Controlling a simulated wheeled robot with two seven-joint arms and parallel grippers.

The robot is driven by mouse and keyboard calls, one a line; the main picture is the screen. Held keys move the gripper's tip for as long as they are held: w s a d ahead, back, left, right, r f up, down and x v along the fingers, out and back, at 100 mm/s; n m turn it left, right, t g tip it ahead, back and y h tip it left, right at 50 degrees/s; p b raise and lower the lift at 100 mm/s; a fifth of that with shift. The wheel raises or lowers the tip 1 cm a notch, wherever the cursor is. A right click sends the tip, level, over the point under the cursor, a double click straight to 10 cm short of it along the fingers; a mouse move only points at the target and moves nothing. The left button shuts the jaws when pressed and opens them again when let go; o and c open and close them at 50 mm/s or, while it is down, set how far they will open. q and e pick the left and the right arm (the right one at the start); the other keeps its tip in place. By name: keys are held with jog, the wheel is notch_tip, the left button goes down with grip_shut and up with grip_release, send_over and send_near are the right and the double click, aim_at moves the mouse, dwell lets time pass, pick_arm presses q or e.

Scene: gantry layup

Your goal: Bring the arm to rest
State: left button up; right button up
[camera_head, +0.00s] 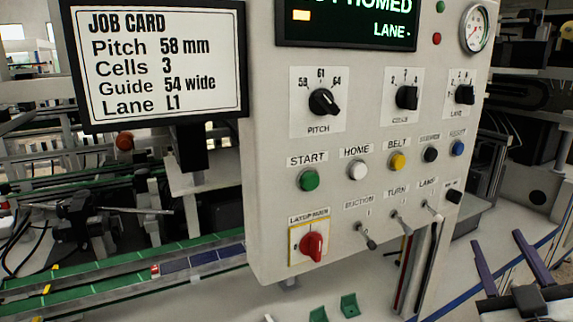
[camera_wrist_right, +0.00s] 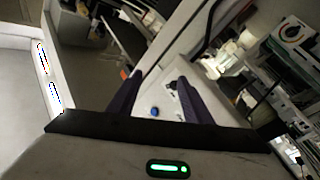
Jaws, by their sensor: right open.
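My right gripper (camera_head: 497,240) is at the lower right of the head view, right of the control panel (camera_head: 270,200). Its two dark purple fingers are spread apart with nothing between them, clear of the panel. In the right wrist view the open fingers (camera_wrist_right: 160,76) point at part of the panel, and a blue button (camera_wrist_right: 155,112) shows between them at some distance. My left gripper is in neither view.
The panel carries knobs, coloured buttons, toggle switches and a red rotary switch (camera_head: 312,246). A job card screen (camera_head: 160,60) hangs at the left. The display (camera_head: 345,22) is partly cut off. Green-edged rails (camera_head: 110,285) run at the lower left. Shelving (camera_head: 530,95) stands behind my gripper.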

jog(key=s+a+f+m+g, duration=0.1)
jog(key=s+f+g, duration=0.15)
jog(key=f, duration=0.45)
jog(key=s+a+f+m+g, duration=0.1)
jog(key=s+f+g, duration=0.15)
jog(key=f, duration=0.35)
jog(key=s+a+f+n+g+y, duration=0.2)
jog(key=s+a+f+g+y, duration=0.6)
jog(key=s+a+f, duration=0.9)
jog(key=w+a+f+t+p, duration=0.2)
jog(key=a+f, duration=0.2)
jog(key=f, duration=0.5)
jog(key=shift+w+a+f+t+y, duration=0.25)
jog(key=shift+w+f+t+y, duration=0.05)
jog(key=shift+f+y, duration=0.1)
